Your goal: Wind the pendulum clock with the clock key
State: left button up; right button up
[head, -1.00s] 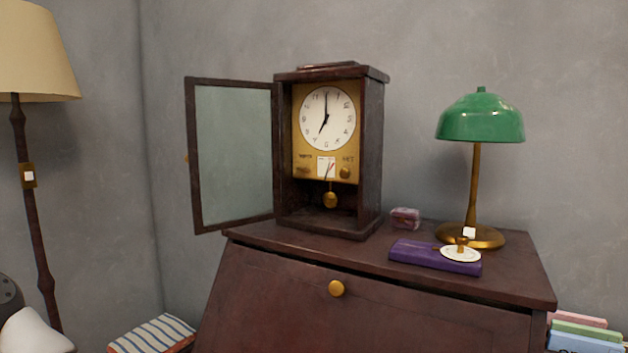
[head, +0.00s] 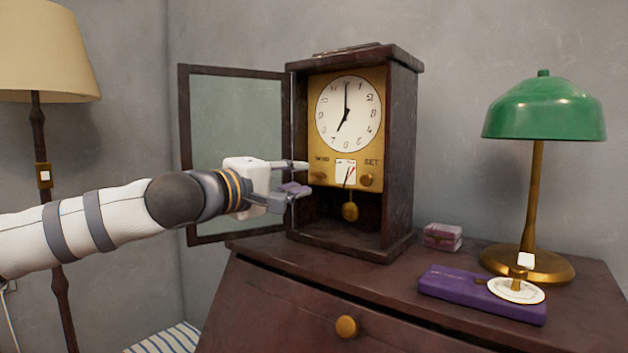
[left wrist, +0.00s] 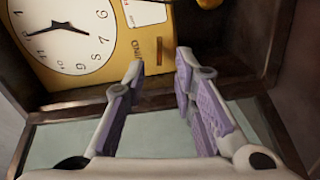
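The pendulum clock (head: 400,150) stands on the desk with its glass door (head: 235,115) swung open to the left. Its white dial (head: 348,113) reads about seven. Below the dial are the WIND mark, a small brass part (head: 318,176) under it, a SET knob (head: 367,180) and the pendulum (head: 350,211). My left gripper (head: 303,179) is open and empty in front of the clock's lower left. In the left wrist view my left gripper (left wrist: 160,60) points at a narrow brown slot or piece (left wrist: 159,50) beside WIND. I cannot identify the clock key for sure. My right gripper is out of view.
A purple book (head: 450,290) carries a white disc (head: 516,291) with a brass piece. A green lamp (head: 545,110) and a small pink box (head: 442,236) stand right of the clock. A floor lamp (head: 40,140) stands at left. The desk front has a brass knob (head: 346,326).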

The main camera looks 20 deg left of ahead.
aim_at(314, 174)
pick_arm(q)
jog(key=x, duration=0.5)
jog(key=shift+r, duration=0.1)
jog(key=shift+c, duration=0.6)
grip_shut()
